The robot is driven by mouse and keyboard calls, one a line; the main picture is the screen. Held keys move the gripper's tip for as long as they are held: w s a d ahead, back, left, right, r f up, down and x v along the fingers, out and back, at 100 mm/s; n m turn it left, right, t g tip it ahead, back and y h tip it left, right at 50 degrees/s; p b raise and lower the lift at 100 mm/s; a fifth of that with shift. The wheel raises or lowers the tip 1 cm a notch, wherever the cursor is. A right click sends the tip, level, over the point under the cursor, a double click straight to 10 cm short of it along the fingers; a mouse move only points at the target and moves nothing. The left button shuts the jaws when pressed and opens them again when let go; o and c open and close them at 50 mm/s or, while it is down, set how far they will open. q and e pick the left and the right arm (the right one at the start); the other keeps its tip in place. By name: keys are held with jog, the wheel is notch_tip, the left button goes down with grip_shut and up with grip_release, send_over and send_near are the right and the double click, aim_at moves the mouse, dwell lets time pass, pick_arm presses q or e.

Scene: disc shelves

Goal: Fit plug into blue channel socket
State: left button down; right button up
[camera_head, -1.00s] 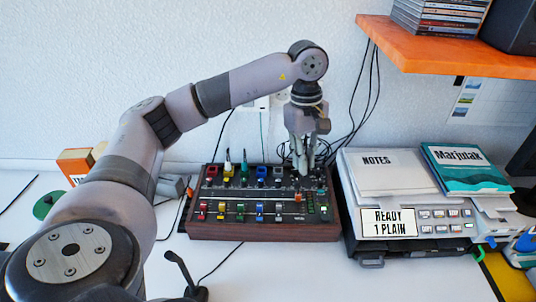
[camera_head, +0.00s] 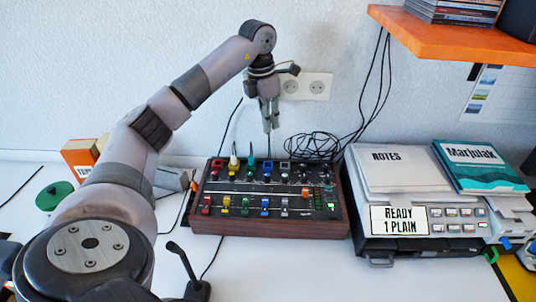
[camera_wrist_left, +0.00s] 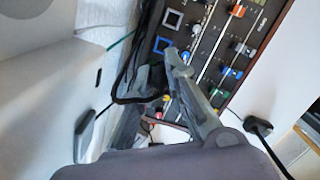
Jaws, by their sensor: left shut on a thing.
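The mixer panel (camera_head: 342,212) in a dark wooden frame lies on the white desk, with coloured channel sockets along its back row. The blue channel socket (camera_head: 267,165) is in that row, between the green and grey channels. My left gripper (camera_head: 270,128) hangs above and slightly behind the blue socket, clear of the panel. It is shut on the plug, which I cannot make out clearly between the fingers. In the left wrist view, the gripper (camera_wrist_left: 175,60) points toward the panel's socket side. My right gripper is not in view.
A white plug (camera_head: 233,161) stands in the yellow channel and a green plug (camera_head: 252,163) in the green one. Coiled black cables (camera_head: 312,146) lie behind the panel. A printer (camera_head: 430,245) stands to the right, and an orange shelf (camera_head: 445,42) overhangs above.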

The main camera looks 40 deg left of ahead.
pick_arm(q)
notch_tip(320, 180, down, 12)
jog(key=shift+f, duration=0.1)
dwell(0.4)
jog(key=shift+f, duration=0.5)
jog(key=c, duration=1.6)
grip_release()
jog(key=r, duration=0.4)
jog(key=s+r, duration=0.1)
jog(key=r, duration=0.8)
jog(key=shift+s+a, duration=0.2)
